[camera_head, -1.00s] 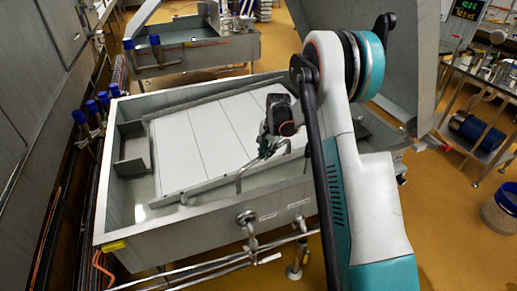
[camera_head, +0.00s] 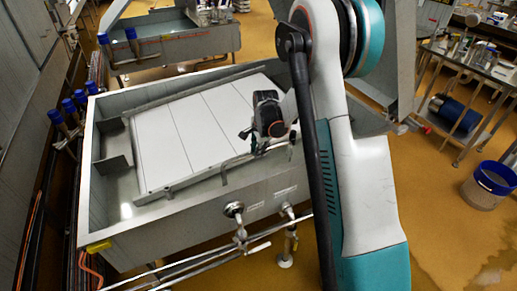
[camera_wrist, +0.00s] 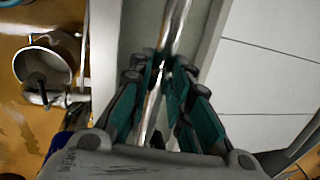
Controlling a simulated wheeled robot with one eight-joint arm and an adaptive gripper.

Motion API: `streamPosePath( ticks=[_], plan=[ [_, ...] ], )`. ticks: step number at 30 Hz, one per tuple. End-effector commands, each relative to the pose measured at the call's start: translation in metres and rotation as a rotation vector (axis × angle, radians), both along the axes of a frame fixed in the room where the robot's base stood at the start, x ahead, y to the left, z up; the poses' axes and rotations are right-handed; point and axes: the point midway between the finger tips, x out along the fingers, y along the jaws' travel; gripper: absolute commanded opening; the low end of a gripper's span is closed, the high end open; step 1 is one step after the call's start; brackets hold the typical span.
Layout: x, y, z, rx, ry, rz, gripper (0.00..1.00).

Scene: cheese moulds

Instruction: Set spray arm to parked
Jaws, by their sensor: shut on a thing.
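The spray arm shows as a thin bright metal tube (camera_wrist: 176,28) running between my fingers in the wrist view. In the head view, a thin bent rod (camera_head: 223,176) shows beside my gripper, above the near long wall of the steel vat (camera_head: 166,223). My gripper (camera_wrist: 164,72) is shut around the tube, with a teal-padded finger on each side. In the head view my gripper (camera_head: 250,146) is over the vat's near side, partly hidden by its own wrist. Any parked mark is not readable.
White panels (camera_head: 185,135) cover most of the vat's inside. Blue-capped pipes (camera_head: 70,106) stand along the left wall. Valves (camera_head: 235,210) and rails jut from the vat's front. A blue-rimmed bucket (camera_head: 488,185) stands on the open floor at right.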

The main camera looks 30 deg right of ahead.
Motion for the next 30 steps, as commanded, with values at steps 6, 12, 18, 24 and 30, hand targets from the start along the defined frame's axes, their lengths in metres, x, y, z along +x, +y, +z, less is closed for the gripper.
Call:
streamPosePath(
  ticks=[6, 12, 18, 24, 30],
  plan=[
    [-0.003, 0.0, -0.001, 0.002, 0.007, -0.003, 0.0],
    [-0.002, 0.0, -0.001, 0.001, 0.006, -0.002, 0.38],
    [-0.002, 0.0, 0.0, 0.001, 0.004, -0.001, 0.38],
    [-0.004, 0.0, 0.013, 0.001, 0.004, -0.001, 0.38],
    [-0.011, 0.0, 0.048, 0.001, 0.004, -0.001, 0.38]
  ],
)
